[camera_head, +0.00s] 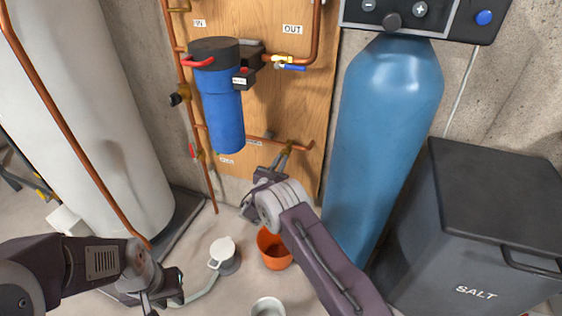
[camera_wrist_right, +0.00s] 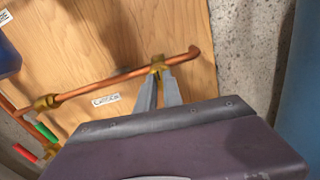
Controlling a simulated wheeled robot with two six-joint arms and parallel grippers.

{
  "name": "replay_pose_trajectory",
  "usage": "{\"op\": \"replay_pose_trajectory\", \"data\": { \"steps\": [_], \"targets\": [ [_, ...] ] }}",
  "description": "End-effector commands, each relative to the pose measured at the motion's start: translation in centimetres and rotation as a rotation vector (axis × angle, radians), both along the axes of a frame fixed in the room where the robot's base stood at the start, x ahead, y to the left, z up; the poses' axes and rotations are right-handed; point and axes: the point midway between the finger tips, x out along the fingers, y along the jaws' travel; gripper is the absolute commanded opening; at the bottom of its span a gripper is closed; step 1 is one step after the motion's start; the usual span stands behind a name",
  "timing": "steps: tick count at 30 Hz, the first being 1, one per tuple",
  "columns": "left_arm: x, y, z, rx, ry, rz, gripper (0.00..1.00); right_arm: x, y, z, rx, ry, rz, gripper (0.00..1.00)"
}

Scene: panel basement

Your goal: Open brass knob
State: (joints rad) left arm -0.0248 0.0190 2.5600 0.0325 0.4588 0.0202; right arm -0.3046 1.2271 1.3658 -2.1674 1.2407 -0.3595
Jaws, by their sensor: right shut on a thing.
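The brass knob (camera_wrist_right: 157,63) sits on a horizontal copper pipe near its right end, in front of the wooden panel. In the right wrist view the two fingers of my right gripper (camera_wrist_right: 159,80) close on it from below. In the head view my right gripper (camera_head: 285,154) reaches the same pipe at the lower right of the panel. The fingers and the small scale hide most of the knob there. My left gripper (camera_head: 163,295) hangs low at the bottom left, away from the panel; its jaw opening is unclear.
A blue filter housing (camera_head: 222,110) hangs on the panel (camera_head: 290,95). An orange bucket (camera_head: 273,262) and a white-lidded jug (camera_head: 222,250) stand on the floor below. A tall blue tank (camera_head: 385,130) and a dark salt bin (camera_head: 470,260) crowd the right; a white tank (camera_head: 90,110) stands left.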

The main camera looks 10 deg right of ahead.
Motion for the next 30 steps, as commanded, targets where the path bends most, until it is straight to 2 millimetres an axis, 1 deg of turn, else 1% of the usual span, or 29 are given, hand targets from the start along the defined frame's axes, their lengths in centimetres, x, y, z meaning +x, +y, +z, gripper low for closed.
{"op": "replay_pose_trajectory", "data": {
  "steps": [1,2,3,11,14,17,19,24,27,30],
  "targets": [
    [0.0,0.0,0.0,0.0,0.0,0.0,0.27,-0.1,0.0,-0.3,0.001,0.005,0.0,0.14],
    [0.0,0.0,0.0,0.0,0.0,0.0,0.27,-0.1,0.0,-0.3,0.001,0.005,0.0,0.22],
    [0.0,0.0,0.0,0.0,0.0,0.0,0.27,-0.1,0.0,-0.2,0.001,0.005,0.0,0.33],
    [0.0,0.0,0.0,0.0,0.0,0.0,0.27,0.0,0.0,-0.1,0.001,0.002,0.0,0.33],
    [0.0,0.0,0.4,0.0,0.0,0.0,0.27,-0.4,0.4,0.0,0.001,0.004,0.001,0.33],
    [0.0,0.0,1.4,0.0,0.0,0.0,0.27,-1.9,1.4,0.3,0.0,0.006,0.003,0.33],
    [0.0,0.0,2.0,0.0,0.0,0.0,0.27,-3.3,2.4,0.3,0.0,0.007,0.005,0.33],
    [0.0,0.0,3.1,0.0,0.0,0.0,0.27,-6.2,4.3,0.2,-0.001,0.005,0.004,0.33],
    [0.0,0.0,3.3,0.0,0.0,0.0,0.27,-7.2,4.9,0.0,0.0,0.004,0.002,0.33],
    [0.0,0.0,3.3,0.0,0.0,0.0,0.27,-7.6,5.1,-0.1,0.0,0.002,0.001,0.33]
  ]
}}
